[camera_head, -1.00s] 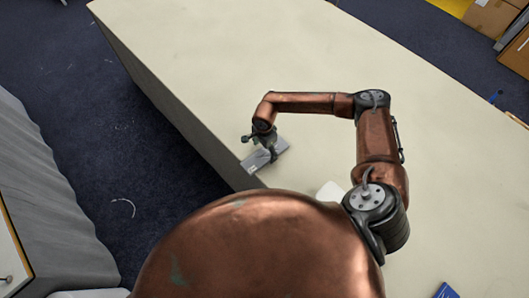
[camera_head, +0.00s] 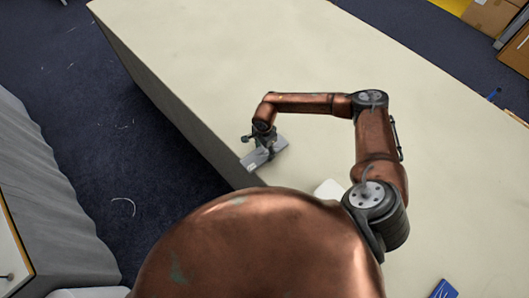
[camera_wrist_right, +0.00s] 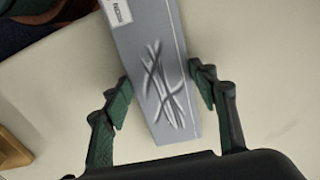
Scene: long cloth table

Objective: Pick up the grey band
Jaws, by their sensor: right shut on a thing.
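The grey band shows as a flat grey box (camera_head: 252,160) near the table's left edge, in front of my right arm. In the right wrist view, the grey band (camera_wrist_right: 150,45) has a white label at its far end and a print of crossed pale strips. My right gripper (camera_head: 267,145) is at the box. In the wrist view, the fingers of my right gripper (camera_wrist_right: 163,93) are on its two long sides, shut on it. Whether it is clear of the cloth I cannot tell. My left gripper is not in view.
The long pale table (camera_head: 220,60) is mostly bare beyond the arm. A white item (camera_head: 328,188) lies nearer me, partly hidden by my body. A blue item (camera_head: 445,289) lies at the lower right. A brown object (camera_wrist_right: 12,150) shows at the wrist view's left edge.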

